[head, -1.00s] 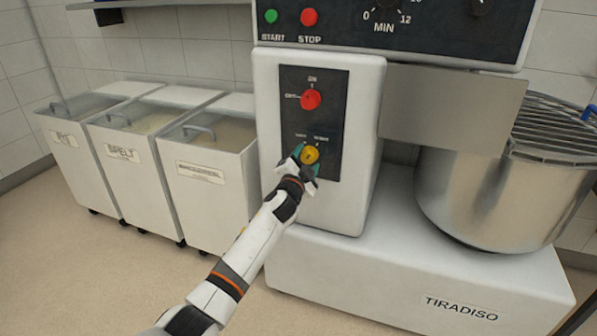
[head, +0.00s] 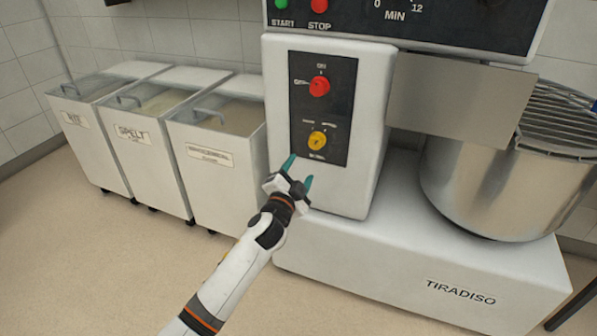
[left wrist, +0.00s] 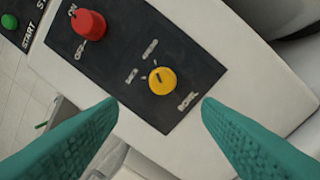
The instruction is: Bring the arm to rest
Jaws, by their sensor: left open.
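My left gripper (head: 298,175) is open and empty, its two teal fingers apart, just below and left of the yellow knob (head: 317,140) in the head view. The knob sits low on the black control panel (head: 337,110) of the mixer, with a red knob (head: 320,86) above it. In the left wrist view the yellow knob (left wrist: 162,81) shows beyond and between the fingertips, apart from both. The red knob (left wrist: 89,25) is at the upper left there. My right gripper is not in view.
The mixer's steel bowl (head: 480,190) with a wire guard (head: 560,125) stands at the right, above the white base (head: 400,270). Several flour bins stand at the left, including a spelt bin (head: 140,150). The floor (head: 90,270) at the lower left is clear.

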